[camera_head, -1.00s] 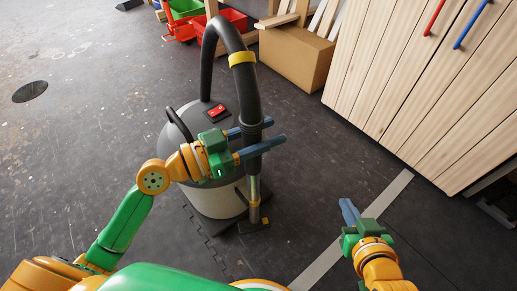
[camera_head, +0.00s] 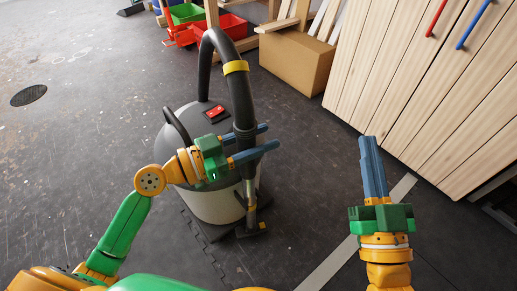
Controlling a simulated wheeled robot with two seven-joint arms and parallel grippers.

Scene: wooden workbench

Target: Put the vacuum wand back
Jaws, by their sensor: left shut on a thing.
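The vacuum wand (camera_head: 250,196) stands nearly upright at the right side of the grey and black vacuum body (camera_head: 205,200). Its black hose (camera_head: 240,92) with a yellow band loops up and over to the body. My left gripper (camera_head: 250,144) is shut on the wand's dark upper part, just below the hose. The wand's foot (camera_head: 252,229) is low beside the body; I cannot tell whether it is seated in a holder. My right gripper (camera_head: 371,168) points up and away at the right, empty, its blue fingers close together.
A wooden cabinet (camera_head: 430,90) with red and blue handles stands at the right. A cardboard box (camera_head: 297,67) and red and green bins (camera_head: 225,38) are at the back. The dark floor at the left is free.

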